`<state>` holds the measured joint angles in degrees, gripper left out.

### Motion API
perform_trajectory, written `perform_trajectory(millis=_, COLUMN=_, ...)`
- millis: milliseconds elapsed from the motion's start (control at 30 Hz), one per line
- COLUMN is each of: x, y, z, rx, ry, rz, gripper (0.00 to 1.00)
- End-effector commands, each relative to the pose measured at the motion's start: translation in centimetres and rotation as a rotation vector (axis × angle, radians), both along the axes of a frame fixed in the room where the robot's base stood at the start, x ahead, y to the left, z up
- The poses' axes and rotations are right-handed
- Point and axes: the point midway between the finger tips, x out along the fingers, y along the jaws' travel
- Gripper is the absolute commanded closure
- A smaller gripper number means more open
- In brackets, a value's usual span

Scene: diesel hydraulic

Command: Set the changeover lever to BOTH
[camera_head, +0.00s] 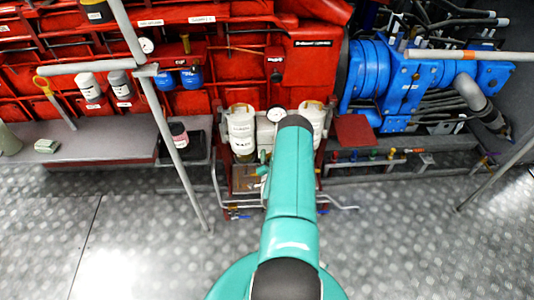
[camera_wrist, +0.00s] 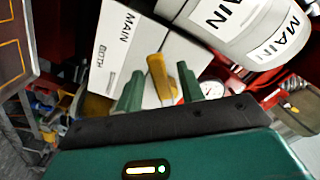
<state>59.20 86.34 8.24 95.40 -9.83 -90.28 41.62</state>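The changeover lever (camera_wrist: 160,78) has a yellow-orange handle and shows in the wrist view in front of a pale plate. The plate (camera_wrist: 145,52) carries a "MAIN" label at its upper left and a smaller label, apparently "BOTH", below and left of that. My gripper (camera_wrist: 160,92) is open, with one green finger on each side of the lever. Gaps show between the lever and both fingers. In the head view my teal arm hides the gripper and the lever.
A pressure gauge (camera_head: 276,114) sits between canisters. A grey post (camera_head: 175,140) stands left; open metal floor (camera_head: 400,240) lies right.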

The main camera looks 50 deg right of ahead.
Motion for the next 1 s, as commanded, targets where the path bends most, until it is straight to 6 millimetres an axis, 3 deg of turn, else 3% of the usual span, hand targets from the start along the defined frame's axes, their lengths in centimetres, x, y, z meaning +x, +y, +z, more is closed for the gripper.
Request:
perform_trajectory(millis=200, x=1.8, y=-1.9, z=0.0, rx=-0.001, ry=-0.001, rz=0.001, gripper=0.62)
perform_trajectory(millis=500, x=2.0, y=-2.2, z=0.0, rx=0.000, ry=0.000, rz=0.001, gripper=0.62)
perform_trajectory(millis=533, x=2.0, y=-2.2, z=0.0, rx=0.000, ry=0.000, rz=0.001, gripper=0.64)
perform_trajectory(millis=700, x=2.0, y=-2.2, z=0.0, rx=0.000, ry=0.000, rz=0.001, gripper=0.97)
perform_trajectory(millis=733, x=2.0, y=-2.2, z=0.0, rx=0.000, ry=0.000, rz=0.001, gripper=1.00)
perform_trajectory(millis=1000, x=2.0, y=-2.2, z=0.0, rx=-0.003, ry=0.004, rz=0.001, gripper=1.00)
